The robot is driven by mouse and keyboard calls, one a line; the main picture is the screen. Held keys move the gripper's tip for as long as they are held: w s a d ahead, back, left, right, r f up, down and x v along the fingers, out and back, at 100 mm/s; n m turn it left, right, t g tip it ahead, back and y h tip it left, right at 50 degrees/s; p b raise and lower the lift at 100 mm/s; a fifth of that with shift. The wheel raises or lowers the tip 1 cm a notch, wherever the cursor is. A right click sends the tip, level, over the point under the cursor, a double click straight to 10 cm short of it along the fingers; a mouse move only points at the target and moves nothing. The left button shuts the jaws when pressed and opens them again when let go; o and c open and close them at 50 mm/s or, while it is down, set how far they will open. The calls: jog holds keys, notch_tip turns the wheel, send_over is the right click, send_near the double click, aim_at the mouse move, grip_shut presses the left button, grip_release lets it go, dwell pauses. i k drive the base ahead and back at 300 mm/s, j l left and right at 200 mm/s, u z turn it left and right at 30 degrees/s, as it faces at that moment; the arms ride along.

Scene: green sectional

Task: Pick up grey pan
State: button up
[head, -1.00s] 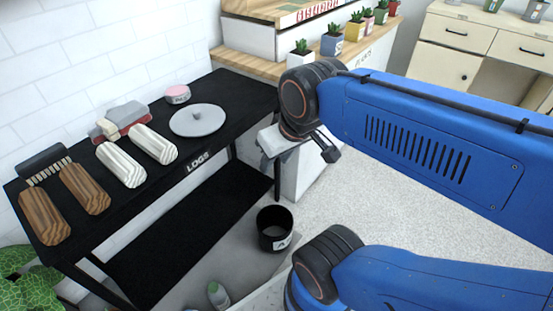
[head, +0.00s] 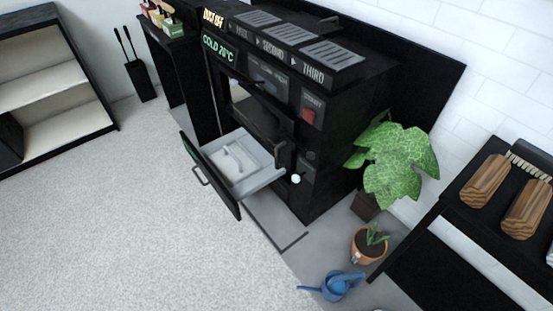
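I cannot make out a grey pan for certain in the head view. A small pale grey object with a curved, handle-like part (head: 238,155) lies in an open drawer; its shape is too small to tell. The drawer (head: 262,178) is grey inside with a dark front, and it sticks out low from the black stove unit (head: 345,112). My gripper and arm are not in view.
A leafy plant (head: 394,160), a small potted plant (head: 370,244) and a blue watering can (head: 335,285) stand right of the stove. The speckled floor at left is clear.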

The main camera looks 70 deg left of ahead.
aim_at(230, 160)
jog(key=u, duration=2.65)
jog(key=i+j+z, duration=0.15)
jog(key=z, duration=0.3)
jog(key=j+z, duration=0.3)
jog(key=z, duration=0.2)
jog(key=i+j+z, duration=0.15)
jog(key=j+z, duration=0.15)
jog(key=j, duration=0.9)
jog(key=j+z, duration=0.3)
jog(key=j, duration=3.25)
jog(key=i+z, duration=0.05)
